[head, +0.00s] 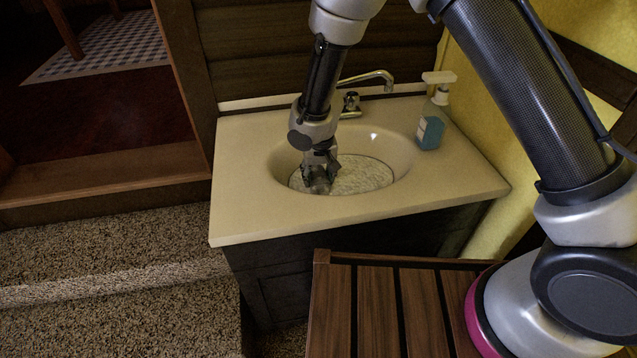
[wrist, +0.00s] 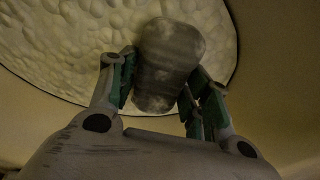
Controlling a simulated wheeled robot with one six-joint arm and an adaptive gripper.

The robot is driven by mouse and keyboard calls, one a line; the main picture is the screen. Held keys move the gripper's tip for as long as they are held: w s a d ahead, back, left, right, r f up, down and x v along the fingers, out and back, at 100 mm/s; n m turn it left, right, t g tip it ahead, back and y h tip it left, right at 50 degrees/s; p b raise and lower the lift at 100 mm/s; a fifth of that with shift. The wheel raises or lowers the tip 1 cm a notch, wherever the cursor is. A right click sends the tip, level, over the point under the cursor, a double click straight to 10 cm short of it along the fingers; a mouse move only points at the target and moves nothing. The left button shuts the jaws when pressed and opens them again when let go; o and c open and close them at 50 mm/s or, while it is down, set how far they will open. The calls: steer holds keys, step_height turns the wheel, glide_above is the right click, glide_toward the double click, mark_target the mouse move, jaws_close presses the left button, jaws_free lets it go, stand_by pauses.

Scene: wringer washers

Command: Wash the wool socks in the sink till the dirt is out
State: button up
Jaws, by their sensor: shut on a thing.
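My gripper (wrist: 158,98) points down into the sink (head: 400,150), an oval basin in a cream counter. In the wrist view its two fingers are shut on a grey, rounded bundle (wrist: 170,55), which looks like the wool socks; darker bands or smudges run across it. In the head view the bundle (head: 319,186) shows only in part below my gripper. It is over or in the pale, foamy-looking water (head: 362,178); I cannot tell how deep it sits. A single sock cannot be told apart from a pair.
The faucet (head: 368,78) stands behind the basin, close to my arm. A blue soap pump bottle (head: 430,130) stands on the counter right of the basin. A slatted wooden surface (head: 376,310) is in front. The counter's left part (head: 240,170) is clear.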

steer(key=shift+f, duration=0.8)
steer(key=shift+r, duration=0.9)
steer(key=shift+f, duration=0.15)
steer(key=shift+f, duration=0.75)
steer(key=shift+r, duration=0.9)
